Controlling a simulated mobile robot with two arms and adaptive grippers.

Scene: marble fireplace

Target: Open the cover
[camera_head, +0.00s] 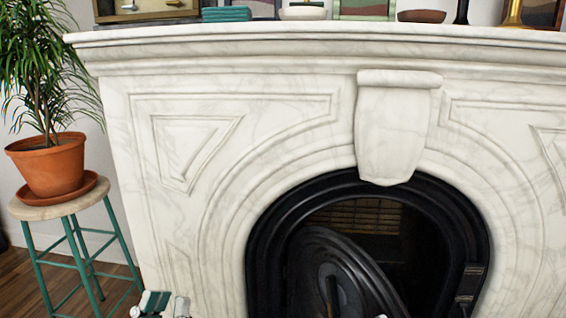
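The cover (312,257) is a dark arched metal door at the fireplace opening. It stands partly open, tilted across the left part of the arch, and the dark firebox (365,218) shows above and to its right. A teal and white part of my arm (158,304) shows at the lower left. My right gripper is not clearly visible.
The white marble fireplace (236,110) surrounds the black arched frame (277,219). A dark latch piece (468,285) sits at the frame's right. A potted plant (52,163) stands on a teal-legged stool (62,208) at left. Several items line the mantel (300,40).

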